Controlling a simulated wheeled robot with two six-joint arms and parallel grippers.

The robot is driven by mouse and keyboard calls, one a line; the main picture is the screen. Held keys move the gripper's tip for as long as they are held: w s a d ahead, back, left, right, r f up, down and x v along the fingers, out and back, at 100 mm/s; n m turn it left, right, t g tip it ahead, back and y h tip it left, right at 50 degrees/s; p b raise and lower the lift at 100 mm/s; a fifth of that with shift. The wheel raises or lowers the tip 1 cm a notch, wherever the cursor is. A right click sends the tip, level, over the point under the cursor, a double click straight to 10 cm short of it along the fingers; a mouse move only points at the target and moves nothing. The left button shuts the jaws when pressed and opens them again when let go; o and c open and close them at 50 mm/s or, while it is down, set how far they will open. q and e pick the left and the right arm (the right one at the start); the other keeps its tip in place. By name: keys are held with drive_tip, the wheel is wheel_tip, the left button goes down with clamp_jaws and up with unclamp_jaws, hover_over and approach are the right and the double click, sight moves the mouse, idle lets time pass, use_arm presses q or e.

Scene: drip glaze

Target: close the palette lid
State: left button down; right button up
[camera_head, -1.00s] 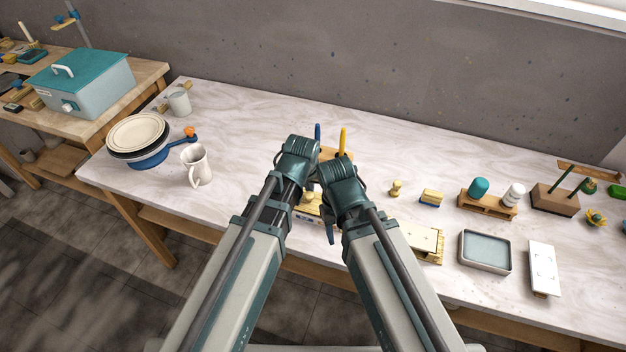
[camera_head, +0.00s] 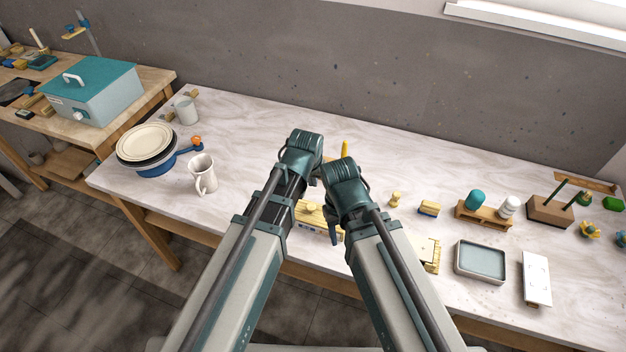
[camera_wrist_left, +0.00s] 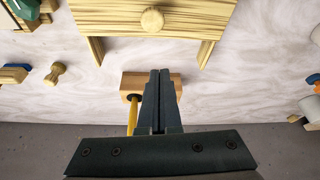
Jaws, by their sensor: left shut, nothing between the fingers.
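A pale wooden panel with a round knob, probably the palette lid, shows at the top of the left wrist view (camera_wrist_left: 152,20), with two wooden legs or rails sticking out towards the wall side. In the head view its knobbed wood (camera_head: 313,208) is partly hidden behind my arms, so I cannot tell how far it is closed. My left gripper (camera_wrist_left: 160,75) is shut and empty, apart from the knob, with its tips near a wooden block (camera_wrist_left: 172,82). My right gripper (camera_head: 333,230) shows only a dark finger beside the wood.
A yellow-handled tool (camera_head: 344,150) stands behind my wrists. A small wooden knob (camera_head: 395,199), a sponge-like block (camera_head: 429,208), a grey tray (camera_head: 480,262) and a white panel (camera_head: 537,278) lie to the right. A mug (camera_head: 203,173) stands left. The back of the table is mostly clear.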

use_arm(q)
drive_tip(key=p+v, duration=0.4)
drive_tip(key=v, duration=0.1)
drive_tip(key=shift+s+r, duration=0.1)
drive_tip(key=shift+r, duration=0.3)
drive_tip(key=s+a+f+m+g+y, duration=0.1)
drive_tip(key=s+a+m+g+y, duration=0.1)
drive_tip(key=s, duration=1.2)
drive_tip(key=shift+a+g, duration=0.7)
drive_tip(key=shift+g, duration=0.5)
drive_tip(key=shift+s+f, duration=0.1)
drive_tip(key=shift+s, duration=0.05)
